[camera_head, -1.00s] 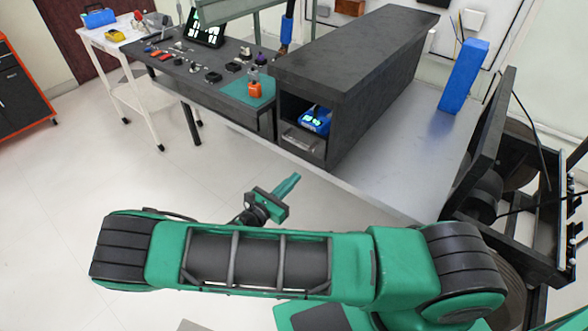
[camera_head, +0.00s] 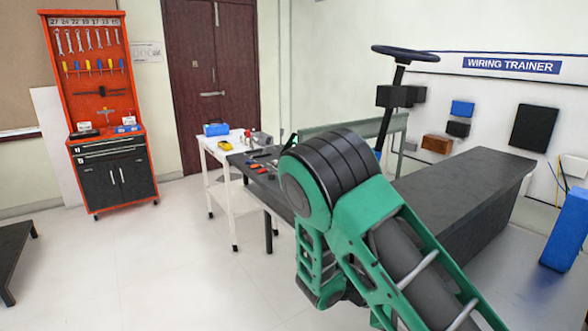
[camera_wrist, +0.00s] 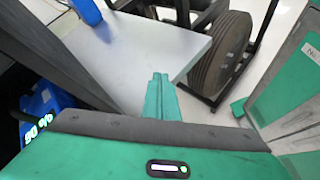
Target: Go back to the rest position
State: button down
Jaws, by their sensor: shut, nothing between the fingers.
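My gripper (camera_wrist: 160,95) shows in the wrist view as two green fingers pressed together, with nothing between them. It points out over the edge of a grey platform (camera_wrist: 128,50), apart from it as far as I can tell. In the head view my green arm is bent, with its black-banded joint raised in front of the dark workbench. My gripper does not show there.
In the wrist view a blue device (camera_wrist: 40,106) with lit digits is at left and a tyre (camera_wrist: 222,55) stands beyond the platform. In the head view a white cart (camera_head: 222,165), a dark bench (camera_head: 465,190) and a red tool cabinet (camera_head: 105,150) stand around open floor.

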jog(key=s+d+r+m+y, duration=0.4)
jog(key=s+r+m+y, duration=0.2)
jog(key=s+r+m, duration=0.3)
jog(key=s+d+r+m+y, duration=0.3)
jog(key=s+r+m+y, duration=0.3)
jog(key=s, duration=1)
notch_tip(320, 180, up, 5)
jog(key=m, duration=0.3)
jog(key=shift+s+d+f+m, duration=0.15)
jog(key=shift+s+d+m, duration=0.15)
jog(key=shift+d, duration=0.1)
jog(key=shift+w+f, duration=0.25)
jog(key=shift+w, duration=0.4)
